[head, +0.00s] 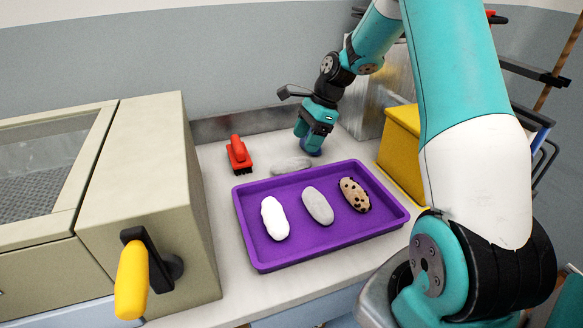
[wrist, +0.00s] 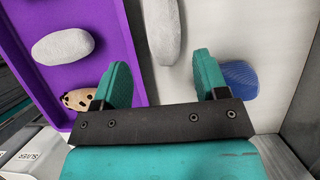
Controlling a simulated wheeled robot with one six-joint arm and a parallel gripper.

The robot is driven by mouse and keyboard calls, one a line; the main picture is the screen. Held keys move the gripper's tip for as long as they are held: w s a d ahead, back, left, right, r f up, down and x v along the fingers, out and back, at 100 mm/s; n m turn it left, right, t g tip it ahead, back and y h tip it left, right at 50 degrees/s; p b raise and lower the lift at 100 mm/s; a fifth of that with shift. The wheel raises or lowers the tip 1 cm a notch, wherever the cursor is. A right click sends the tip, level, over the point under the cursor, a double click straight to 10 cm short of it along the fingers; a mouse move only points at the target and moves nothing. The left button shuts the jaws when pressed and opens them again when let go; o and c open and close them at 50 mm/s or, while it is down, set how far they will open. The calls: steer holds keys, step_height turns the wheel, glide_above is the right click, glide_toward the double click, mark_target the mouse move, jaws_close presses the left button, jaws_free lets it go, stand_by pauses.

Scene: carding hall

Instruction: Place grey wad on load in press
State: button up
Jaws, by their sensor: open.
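A smooth grey wad (head: 318,205) lies in the middle of the purple tray (head: 260,256); it also shows in the wrist view (wrist: 62,47). A second, longer grey piece (head: 291,165) lies on the counter just behind the tray; in the wrist view (wrist: 163,30) it lies ahead of the space between my fingers. My gripper (head: 312,148) is low over the counter behind the tray, right of that piece. Its fingers (wrist: 164,78) are apart with nothing between them. I cannot clearly make out a press or a load inside one.
The tray also holds a white wad (head: 274,218) and a dark-spotted tan wad (head: 355,195). A blue object (wrist: 240,78) lies beside my right finger. A red brush (head: 239,155), a yellow box (head: 401,145) and a beige machine (head: 150,170) with a yellow handle (head: 131,282) stand around.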

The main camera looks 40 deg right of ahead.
mark_target(294, 159)
steer(key=p+x, duration=0.1)
steer(key=x, duration=0.7)
steer(key=shift+w+a, duration=0.2)
steer(key=c, duration=0.8)
step_height(294, 159, up, 20)
steer(key=shift+p, duration=0.4)
